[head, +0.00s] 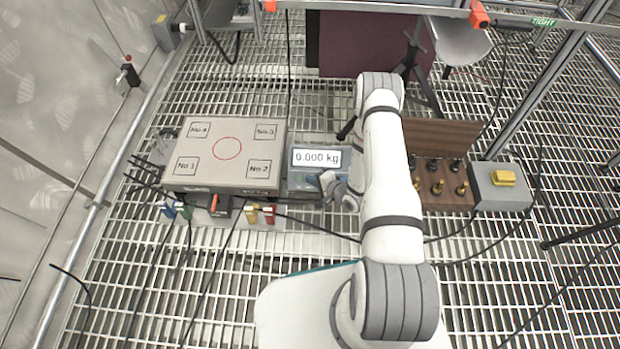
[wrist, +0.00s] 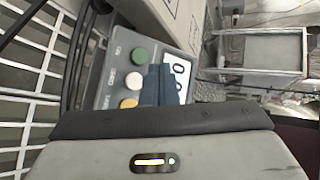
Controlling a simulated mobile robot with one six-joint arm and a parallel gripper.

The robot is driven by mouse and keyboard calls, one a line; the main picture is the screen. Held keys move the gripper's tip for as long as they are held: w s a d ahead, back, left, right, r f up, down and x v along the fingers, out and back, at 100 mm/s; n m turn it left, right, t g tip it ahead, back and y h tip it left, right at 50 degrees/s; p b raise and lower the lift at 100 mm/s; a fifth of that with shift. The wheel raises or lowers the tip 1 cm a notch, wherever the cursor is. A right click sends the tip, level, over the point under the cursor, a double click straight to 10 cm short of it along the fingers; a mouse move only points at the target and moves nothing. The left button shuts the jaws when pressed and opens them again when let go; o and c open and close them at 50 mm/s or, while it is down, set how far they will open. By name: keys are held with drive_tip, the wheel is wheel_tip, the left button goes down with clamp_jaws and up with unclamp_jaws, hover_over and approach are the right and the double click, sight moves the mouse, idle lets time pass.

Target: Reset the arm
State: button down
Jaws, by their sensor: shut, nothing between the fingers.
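My white arm reaches forward over the grating in the head view, bent at its joints. My gripper (head: 327,182) is at the front of the scale display (head: 316,158), close to its lower edge, partly hidden by my arm. In the wrist view the dark fingers (wrist: 158,85) are together and hold nothing. They overlap the display panel beside its green button (wrist: 140,55), white button (wrist: 133,79) and yellow button (wrist: 128,103). I cannot tell whether they touch it. The display reads 0.000 kg.
Left of the display is a weighing platform (head: 228,153) with numbered squares and a red circle. Right of my arm are a wooden rack (head: 437,138) with several small weights and a grey box (head: 502,187) with a yellow top. Cables cross the grating.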

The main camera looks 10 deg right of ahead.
drive_tip(key=w+d+r+n+g+h+p, duration=0.15)
drive_tip(key=r+p, duration=0.25)
drive_tip(key=r, duration=0.7)
drive_tip(key=w+d+r+n+h+p, duration=0.25)
drive_tip(key=r+p, duration=0.25)
drive_tip(key=r, duration=0.7)
drive_tip(key=w+d+r+n+g+h+p, duration=0.15)
drive_tip(key=r+p, duration=0.25)
drive_tip(key=r, duration=0.7)
wheel_tip(320, 180, up, 15)
drive_tip(key=s+n+h+p, duration=0.2)
drive_tip(key=p, duration=0.3)
drive_tip(key=s+r+n+g+p, duration=0.1)
drive_tip(key=s+r+p, duration=0.4)
drive_tip(key=r, duration=0.5)
drive_tip(key=s+r+n+g+p, duration=0.1)
drive_tip(key=s+r+p, duration=0.3)
drive_tip(key=s+r, duration=0.45)
drive_tip(key=s+a+r+n+g+p, duration=0.1)
drive_tip(key=s+r+p, duration=0.3)
drive_tip(key=s+r, duration=0.4)
drive_tip(key=s+a+r+n+g+p, duration=0.2)
drive_tip(key=s+a+r+p, duration=0.1)
drive_tip(key=s+r, duration=0.5)
drive_tip(key=shift+a+r+p, duration=0.15)
drive_tip(key=shift+a+p, duration=0.2)
drive_tip(key=shift+p, duration=0.05)
